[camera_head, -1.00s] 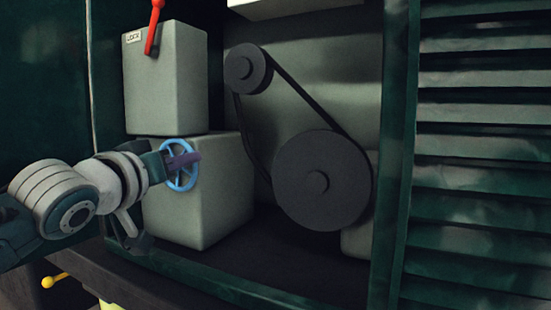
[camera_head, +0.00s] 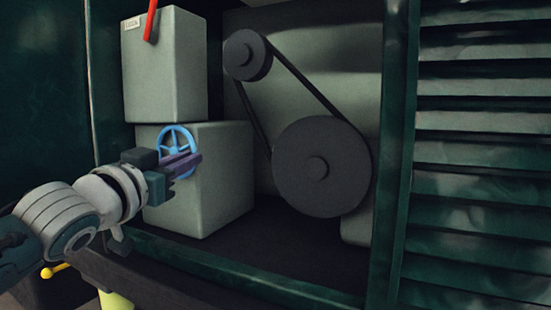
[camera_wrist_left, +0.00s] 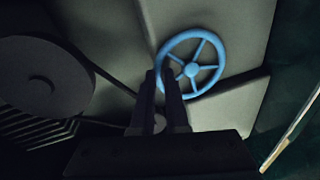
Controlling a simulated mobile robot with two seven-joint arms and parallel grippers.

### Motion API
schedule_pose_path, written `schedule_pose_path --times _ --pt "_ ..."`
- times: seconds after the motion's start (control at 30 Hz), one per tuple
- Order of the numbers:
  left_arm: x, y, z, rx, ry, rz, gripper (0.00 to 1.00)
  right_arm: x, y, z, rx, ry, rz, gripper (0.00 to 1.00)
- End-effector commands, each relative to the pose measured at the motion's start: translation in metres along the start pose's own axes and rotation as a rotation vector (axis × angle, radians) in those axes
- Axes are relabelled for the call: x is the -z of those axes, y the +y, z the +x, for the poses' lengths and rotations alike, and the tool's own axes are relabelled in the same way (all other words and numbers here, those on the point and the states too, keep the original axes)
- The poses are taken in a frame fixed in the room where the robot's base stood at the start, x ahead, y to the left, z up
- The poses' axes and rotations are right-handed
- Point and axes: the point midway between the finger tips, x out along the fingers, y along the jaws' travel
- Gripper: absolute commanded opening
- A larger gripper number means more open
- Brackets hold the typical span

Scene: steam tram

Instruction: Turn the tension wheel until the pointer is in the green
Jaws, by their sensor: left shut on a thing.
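The blue spoked tension wheel (camera_head: 175,138) stands on the front of the lower grey box (camera_head: 225,180) in the head view. It also shows in the left wrist view (camera_wrist_left: 217,56). My left gripper (camera_head: 185,164) is at the lower part of the wheel, its purple fingers shut on the rim. In the wrist view the fingertips (camera_wrist_left: 160,76) meet the rim at its left side. A black belt (camera_head: 305,77) runs around a small pulley (camera_head: 245,55) and a large pulley (camera_head: 320,167). I see no pointer or green zone. My right gripper is not in view.
A red lever (camera_head: 151,20) is on the upper grey box (camera_head: 168,70), beside a small label plate (camera_head: 131,23). A dark green frame post (camera_head: 395,150) and louvred panel (camera_head: 480,160) stand at right. A yellow knob (camera_head: 47,272) is at lower left.

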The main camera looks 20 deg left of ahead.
Motion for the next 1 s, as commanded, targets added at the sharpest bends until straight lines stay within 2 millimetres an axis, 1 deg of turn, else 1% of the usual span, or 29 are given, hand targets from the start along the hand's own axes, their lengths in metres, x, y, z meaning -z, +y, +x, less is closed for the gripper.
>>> schedule_pose_path --times 0.4,0.43,0.5,0.53,0.73,0.83,0.93,1.0 --pt "0.0 0.0 0.0 -0.001 0.003 0.008 0.0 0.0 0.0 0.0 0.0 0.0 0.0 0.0" --pt "0.0 0.0 0.0 -0.001 0.002 0.008 0.16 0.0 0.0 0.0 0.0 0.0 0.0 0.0" --pt "0.0 0.0 0.0 -0.001 0.002 0.008 0.23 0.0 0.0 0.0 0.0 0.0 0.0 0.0" --pt "0.0 0.0 0.0 -0.001 0.002 0.008 0.25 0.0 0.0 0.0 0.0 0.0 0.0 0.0" --pt "0.0 0.0 0.0 -0.001 0.002 0.007 0.25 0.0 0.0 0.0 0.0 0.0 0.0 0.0" --pt "0.0 0.0 -0.003 -0.001 0.001 0.007 0.25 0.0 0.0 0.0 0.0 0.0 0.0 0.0" --pt "-0.001 0.0 -0.013 -0.002 0.0 0.006 0.25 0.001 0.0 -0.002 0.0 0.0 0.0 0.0" --pt "-0.001 0.0 -0.024 -0.002 -0.001 0.006 0.25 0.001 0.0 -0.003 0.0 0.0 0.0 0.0"
